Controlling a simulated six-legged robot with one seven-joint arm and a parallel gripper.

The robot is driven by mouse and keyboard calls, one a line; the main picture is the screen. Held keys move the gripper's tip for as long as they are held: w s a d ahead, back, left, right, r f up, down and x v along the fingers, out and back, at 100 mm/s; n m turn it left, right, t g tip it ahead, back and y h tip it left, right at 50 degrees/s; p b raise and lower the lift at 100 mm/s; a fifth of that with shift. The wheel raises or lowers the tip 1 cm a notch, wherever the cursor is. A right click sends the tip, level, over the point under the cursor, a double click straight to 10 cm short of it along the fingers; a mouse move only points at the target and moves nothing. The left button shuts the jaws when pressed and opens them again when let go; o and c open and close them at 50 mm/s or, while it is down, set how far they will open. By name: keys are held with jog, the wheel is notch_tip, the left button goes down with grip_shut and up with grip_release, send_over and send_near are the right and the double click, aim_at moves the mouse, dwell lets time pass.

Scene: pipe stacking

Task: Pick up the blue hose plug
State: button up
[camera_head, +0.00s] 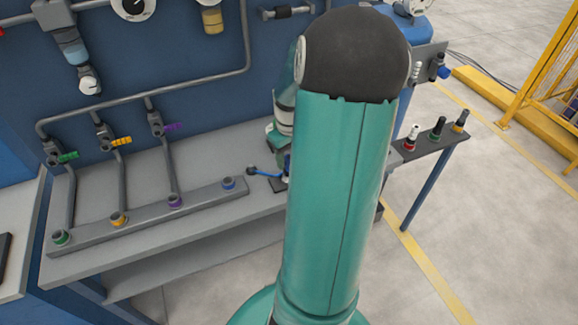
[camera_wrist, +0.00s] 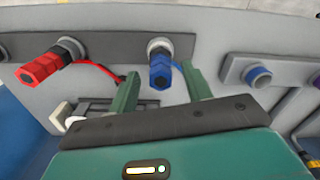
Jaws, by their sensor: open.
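The blue hose plug (camera_wrist: 160,72) is in the middle of the wrist view. It sits in a round grey fitting on a dark plate and points towards my gripper. My gripper (camera_wrist: 160,70) is open, its two green fingers to the left and right of the plug. The plug appears in the gap between the fingertips, and I see no grip on it. How deep it lies between them is hard to tell. In the head view my arm hides the gripper and most of the plug's surroundings.
A red plug (camera_wrist: 48,64) sticks out left of the blue one. A blue-ringed port (camera_wrist: 257,76) is on the right, on the rail (camera_head: 145,212). A side shelf (camera_head: 440,140) holds red, green and yellow-marked plugs.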

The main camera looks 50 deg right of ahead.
notch_tip(320, 180, down, 3)
jog(key=shift+r, duration=0.15)
grip_shut()
jog(key=shift+r, duration=0.1)
jog(key=shift+w+r, duration=0.1)
jog(key=shift+r, duration=0.4)
notch_tip(320, 180, up, 2)
jog(key=shift+r, duration=0.15)
jog(key=s+a+r, duration=0.7)
jog(key=s+r, duration=0.2)
jog(key=s, duration=0.3)
jog(key=shift+r, duration=0.3)
notch_tip(320, 180, up, 8)
dwell(0.4)
